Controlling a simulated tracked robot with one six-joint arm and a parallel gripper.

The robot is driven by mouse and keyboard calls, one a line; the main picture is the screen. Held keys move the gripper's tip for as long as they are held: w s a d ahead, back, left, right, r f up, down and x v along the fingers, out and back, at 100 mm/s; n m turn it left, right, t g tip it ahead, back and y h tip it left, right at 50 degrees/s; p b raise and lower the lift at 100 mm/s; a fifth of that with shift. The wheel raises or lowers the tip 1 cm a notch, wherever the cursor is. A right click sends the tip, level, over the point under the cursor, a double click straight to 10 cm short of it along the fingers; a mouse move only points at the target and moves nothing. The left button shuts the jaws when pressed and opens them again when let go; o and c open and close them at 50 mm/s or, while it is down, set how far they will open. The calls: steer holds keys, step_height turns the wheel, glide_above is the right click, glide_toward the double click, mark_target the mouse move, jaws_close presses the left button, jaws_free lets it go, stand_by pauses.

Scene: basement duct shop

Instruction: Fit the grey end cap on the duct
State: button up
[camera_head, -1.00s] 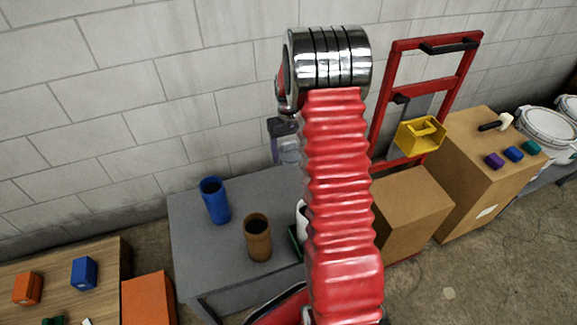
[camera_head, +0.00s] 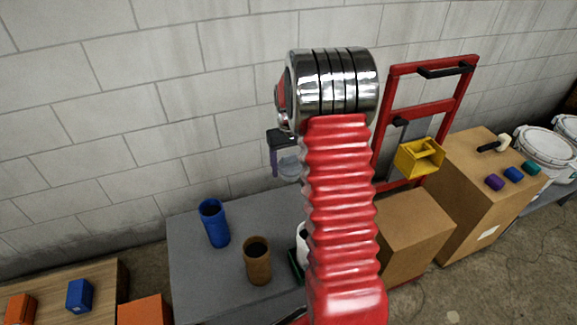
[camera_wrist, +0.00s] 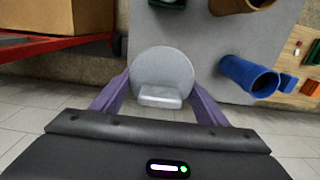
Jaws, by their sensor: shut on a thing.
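The grey end cap (camera_wrist: 165,68), a round disc with a block-like grip, is held between the purple fingers of my gripper (camera_wrist: 160,100). In the head view the cap (camera_head: 289,168) and my gripper (camera_head: 280,158) show left of my red arm, partly hidden by it, against the wall above the grey table. On that table stand an open blue tube (camera_head: 214,223), an open brown tube (camera_head: 257,262) and a white piece (camera_head: 302,245) by a dark green part, mostly hidden behind my arm. I cannot tell which is the duct. The cap is apart from them all.
The grey table (camera_head: 190,270) has bare room around the tubes. A wooden bench (camera_head: 105,285) with a blue block (camera_head: 79,296) is at lower left. Cardboard boxes (camera_head: 410,235), a red hand truck (camera_head: 388,120) and a yellow bin (camera_head: 419,158) stand at right.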

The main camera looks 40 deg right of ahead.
steer(key=shift+d+r, duration=0.25)
steer(key=shift+r, duration=0.3)
steer(key=s+a+f+n, duration=0.2)
steer(key=s, duration=0.6)
steer(key=s+a+f+n, duration=0.2)
steer(key=s+a+f, duration=0.1)
steer(key=s, duration=0.6)
steer(key=shift+a+n, duration=0.2)
steer(key=shift+n, duration=0.1)
steer(key=shift+f, duration=0.1)
steer(key=shift+f, duration=0.1)
steer(key=shift+f, duration=2.8)
steer(key=shift+f, duration=0.55)
steer(key=o, duration=0.8)
steer(key=shift+c, duration=0.2)
